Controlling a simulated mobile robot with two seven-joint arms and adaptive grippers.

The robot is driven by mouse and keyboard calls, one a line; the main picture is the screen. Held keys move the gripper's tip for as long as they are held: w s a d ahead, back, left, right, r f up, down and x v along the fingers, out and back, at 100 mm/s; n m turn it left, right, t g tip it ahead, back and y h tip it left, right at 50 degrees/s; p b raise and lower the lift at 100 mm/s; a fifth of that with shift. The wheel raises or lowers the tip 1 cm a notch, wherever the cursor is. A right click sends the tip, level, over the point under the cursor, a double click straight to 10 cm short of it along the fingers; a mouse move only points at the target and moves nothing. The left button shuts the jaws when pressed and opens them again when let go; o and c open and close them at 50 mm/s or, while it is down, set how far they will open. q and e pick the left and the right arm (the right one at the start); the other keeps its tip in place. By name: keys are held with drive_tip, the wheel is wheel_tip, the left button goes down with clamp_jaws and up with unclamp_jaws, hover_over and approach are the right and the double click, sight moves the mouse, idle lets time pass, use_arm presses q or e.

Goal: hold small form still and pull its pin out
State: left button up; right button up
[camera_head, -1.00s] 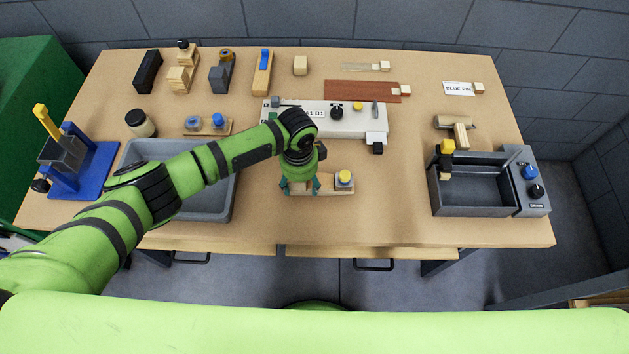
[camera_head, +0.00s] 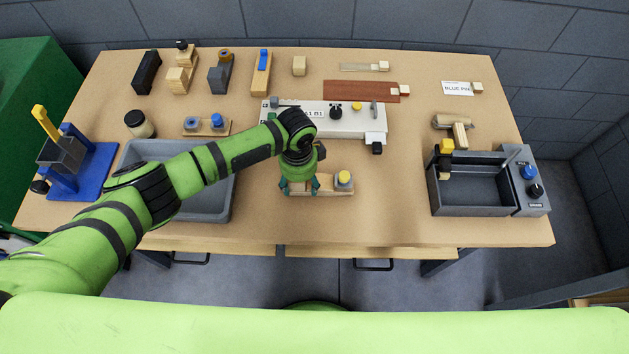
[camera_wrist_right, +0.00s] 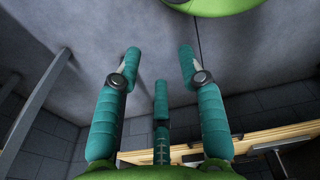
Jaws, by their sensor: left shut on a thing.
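The small form (camera_head: 328,190), a low wooden block with a yellow-topped grey knob (camera_head: 344,178) at its right end, lies on the table's front middle. My left gripper (camera_head: 300,190) comes down over its left part, with teal fingers on either side, shut on it. The gripper and wrist hide that part, so I cannot tell whether a pin sits there. My right gripper (camera_wrist_right: 159,52) shows only in the right wrist view, with its teal fingers apart, open and empty over grey floor.
A grey tray (camera_head: 227,203) lies under my left arm. A white panel (camera_head: 350,125) with knobs stands just behind the form. A wooden piece with a blue knob (camera_head: 217,121) lies behind the tray. A grey box (camera_head: 470,210) stands right. The table is clear between form and box.

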use_arm(q)
drive_tip(key=shift+s+f, duration=0.2)
